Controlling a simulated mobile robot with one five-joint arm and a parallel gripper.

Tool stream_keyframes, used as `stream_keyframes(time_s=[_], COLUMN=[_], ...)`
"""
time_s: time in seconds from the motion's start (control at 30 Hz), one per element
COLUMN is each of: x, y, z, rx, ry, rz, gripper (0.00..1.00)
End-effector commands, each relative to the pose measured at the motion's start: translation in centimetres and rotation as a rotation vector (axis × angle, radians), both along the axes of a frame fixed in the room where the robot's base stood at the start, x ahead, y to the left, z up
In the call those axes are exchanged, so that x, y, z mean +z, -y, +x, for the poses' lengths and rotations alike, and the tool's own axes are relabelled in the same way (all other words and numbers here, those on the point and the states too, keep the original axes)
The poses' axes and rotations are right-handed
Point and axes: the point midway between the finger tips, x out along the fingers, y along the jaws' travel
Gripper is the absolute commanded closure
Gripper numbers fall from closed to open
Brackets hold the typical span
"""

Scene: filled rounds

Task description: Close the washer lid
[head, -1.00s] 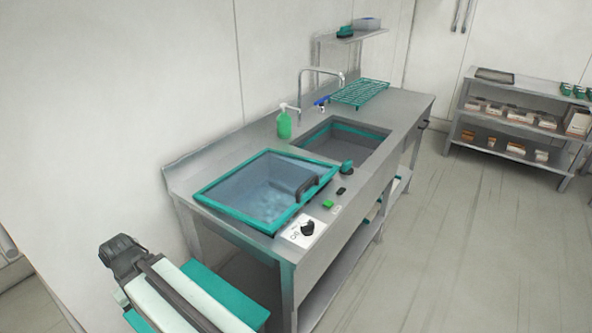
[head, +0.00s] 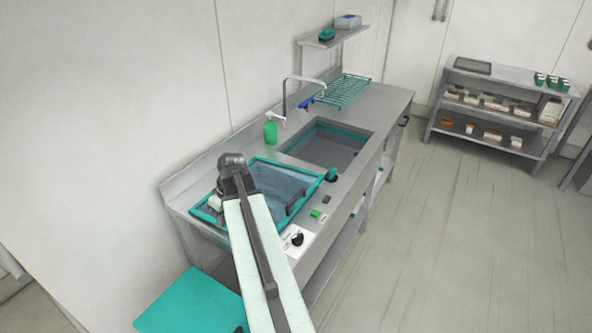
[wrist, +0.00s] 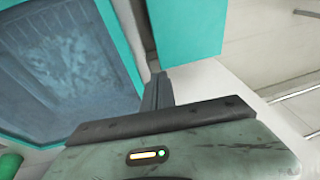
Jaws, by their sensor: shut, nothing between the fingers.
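The washer lid (head: 285,180) is a clear bluish pane in a teal frame, set in the left part of the steel counter. Its dark handle (head: 297,200) is on the right side. I cannot tell how far the lid is raised. In the head view my arm crosses in front of it and covers its middle and left part; my gripper's fingers are not clear there. In the wrist view my gripper (wrist: 157,88) is shut and empty. The teal frame and pane (wrist: 65,70) lie left of the fingers, with no clear contact.
A green bottle (head: 270,132), a tap (head: 288,98) and a sink (head: 325,148) are beyond the washer. A knob panel (head: 294,239) and a green button (head: 315,213) are on the counter's front edge. A shelf unit (head: 500,80) stands at the far right. The floor between is clear.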

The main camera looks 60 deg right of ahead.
Motion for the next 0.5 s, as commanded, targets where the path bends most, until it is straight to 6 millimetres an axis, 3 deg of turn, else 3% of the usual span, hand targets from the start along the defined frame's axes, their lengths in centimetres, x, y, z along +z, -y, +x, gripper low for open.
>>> stream_keyframes(time_s=[0.03, 0.1, 0.2, 0.33, 0.5], x=[4.5, 7.3, 10.5, 13.0, 13.6], y=[5.1, 10.6, 17.0, 22.0, 24.1], z=[-2.2, -5.4, -10.2, -15.1, -17.6], rx=[-0.024, -0.031, -0.042, -0.049, -0.050], ry=[0.040, 0.097, 0.165, 0.218, 0.243], rz=[-0.006, -0.024, -0.062, -0.108, -0.136], gripper=[1.00, 1.00, 1.00, 1.00, 1.00])
